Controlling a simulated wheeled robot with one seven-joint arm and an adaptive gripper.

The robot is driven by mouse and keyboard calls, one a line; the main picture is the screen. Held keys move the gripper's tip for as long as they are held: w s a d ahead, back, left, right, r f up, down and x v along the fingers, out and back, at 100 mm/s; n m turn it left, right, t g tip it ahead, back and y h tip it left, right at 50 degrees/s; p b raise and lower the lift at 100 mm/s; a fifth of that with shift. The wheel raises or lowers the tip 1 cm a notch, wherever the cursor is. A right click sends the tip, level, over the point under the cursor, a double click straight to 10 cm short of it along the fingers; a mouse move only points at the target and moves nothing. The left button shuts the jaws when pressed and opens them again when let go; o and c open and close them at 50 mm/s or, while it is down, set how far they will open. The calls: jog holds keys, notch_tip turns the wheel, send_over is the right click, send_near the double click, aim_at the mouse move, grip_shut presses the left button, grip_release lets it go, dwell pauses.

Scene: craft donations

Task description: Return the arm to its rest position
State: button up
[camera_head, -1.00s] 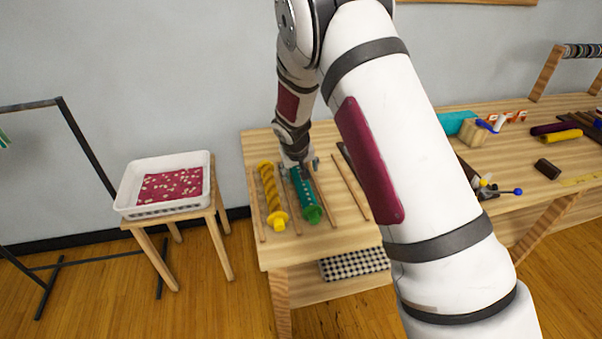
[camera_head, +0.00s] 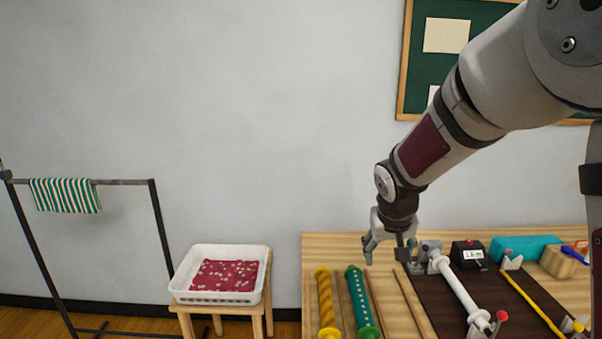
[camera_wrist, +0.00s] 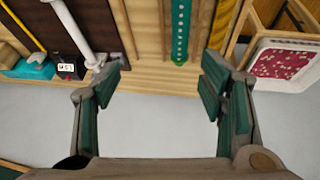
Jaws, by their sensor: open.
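My gripper (camera_head: 388,250) is open and empty, held above the back of the wooden table (camera_head: 320,244). In the wrist view its two fingers (camera_wrist: 162,85) are spread wide with nothing between them. A green dotted roll (camera_head: 361,300) lies on the table below and left of my gripper, and it also shows in the wrist view (camera_wrist: 181,30). A yellow roll (camera_head: 326,300) lies left of the green one. Thin wooden strips separate the rolls.
A dark mat (camera_head: 440,305) right of my gripper carries a white rod (camera_head: 462,290) and a thin yellow rod (camera_head: 530,300). A black box with a display (camera_head: 468,253) and a teal block (camera_head: 525,247) stand behind. A white basket (camera_head: 265,270) sits on a stool at left.

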jog(key=s+r, duration=1.1)
jog(key=s, duration=0.4)
jog(key=s+r+t+y, duration=0.1)
jog(key=s, duration=1.4)
jog(key=shift+s+a+r+n+y, duration=0.2)
jog(key=shift+a+n+y, duration=0.1)
jog(key=shift+a+y, duration=0.1)
jog(key=shift+d, duration=0.15)
